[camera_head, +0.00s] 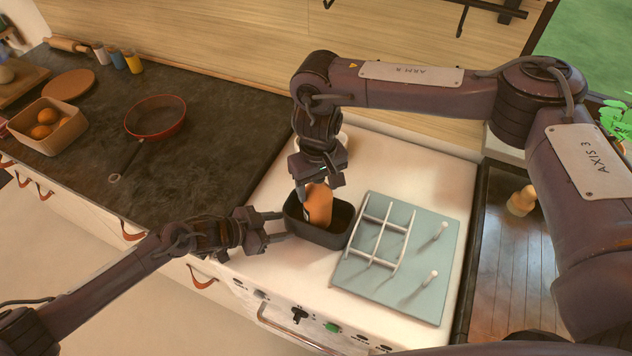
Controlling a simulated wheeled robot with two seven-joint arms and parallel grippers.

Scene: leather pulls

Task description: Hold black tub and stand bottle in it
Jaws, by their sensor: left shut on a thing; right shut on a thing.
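The black tub (338,238) stands on the white stove top, left of the pale blue rack. My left gripper (280,227) comes in from the left and is shut on the tub's left wall. An orange bottle (319,207) is in my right gripper (322,184), which comes down from above and is shut on its upper part. The bottle is roughly upright, with its lower part inside the tub's opening. The tub's front wall hides its base, so I cannot tell whether it touches the floor of the tub.
The pale blue rack (428,281) with white bars and pegs stands close to the tub's right. A white bowl (343,138) is partly hidden behind my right gripper. A red-rimmed pan (155,117) and a box of orange-brown round things (62,138) are on the dark counter at left.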

